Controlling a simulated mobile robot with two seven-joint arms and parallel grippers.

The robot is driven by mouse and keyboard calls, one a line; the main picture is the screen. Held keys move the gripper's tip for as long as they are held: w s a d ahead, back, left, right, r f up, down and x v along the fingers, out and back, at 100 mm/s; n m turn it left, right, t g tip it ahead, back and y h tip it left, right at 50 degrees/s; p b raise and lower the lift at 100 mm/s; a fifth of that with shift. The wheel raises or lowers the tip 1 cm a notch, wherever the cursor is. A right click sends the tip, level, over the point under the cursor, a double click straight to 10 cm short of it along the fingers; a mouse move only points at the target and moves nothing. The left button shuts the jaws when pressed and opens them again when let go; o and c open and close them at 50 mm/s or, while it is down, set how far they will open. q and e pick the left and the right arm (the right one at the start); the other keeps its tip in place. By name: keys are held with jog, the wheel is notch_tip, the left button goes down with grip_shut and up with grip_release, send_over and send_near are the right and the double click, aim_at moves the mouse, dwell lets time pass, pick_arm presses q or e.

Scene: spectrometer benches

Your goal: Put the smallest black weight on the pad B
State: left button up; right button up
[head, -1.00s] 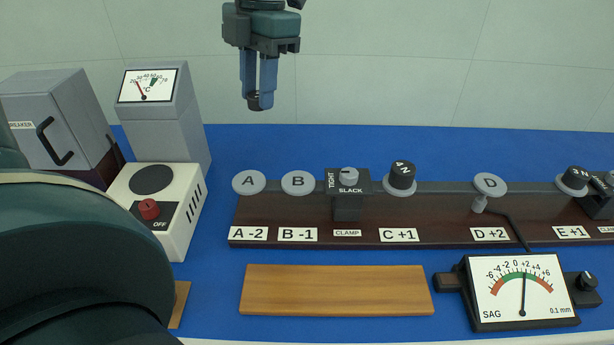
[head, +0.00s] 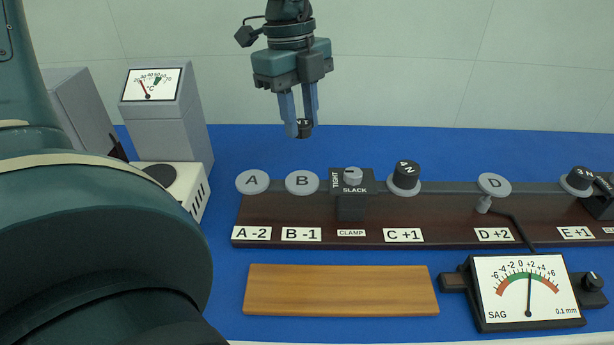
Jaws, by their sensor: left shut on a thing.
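My left gripper (head: 301,128) is shut on a small black weight (head: 304,128) with a partly hidden white marking. It holds the weight in the air, above and behind pad B. Pad B (head: 302,182) is a bare grey disc on the dark beam, above the label "B -1". A larger black weight (head: 406,174) marked N sits on the pad at C +1. Another black weight (head: 579,178) sits on the pad at E +1. My right gripper is not in view.
Pads A (head: 253,181) and D (head: 494,185) are bare. The clamp (head: 352,185), at SLACK, stands right of pad B. The SAG gauge (head: 528,290) and a bare wooden board (head: 340,290) lie in front. The hot plate (head: 180,182) is at left.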

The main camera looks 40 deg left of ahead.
aim_at(303, 182)
pick_arm(q)
notch_tip(303, 182, down, 10)
jog(key=shift+r, duration=0.1)
jog(key=shift+f+b, duration=0.25)
jog(key=shift+b, duration=0.1)
jog(key=o, duration=1)
jog(key=shift+r, duration=0.15)
jog(key=r, duration=0.4)
jog(key=a+r, duration=0.1)
jog(key=r, duration=0.3)
jog(key=r+p, duration=0.1)
jog(key=r, duration=0.3)
jog(key=shift+a+r, duration=0.1)
jog(key=shift+a, duration=0.3)
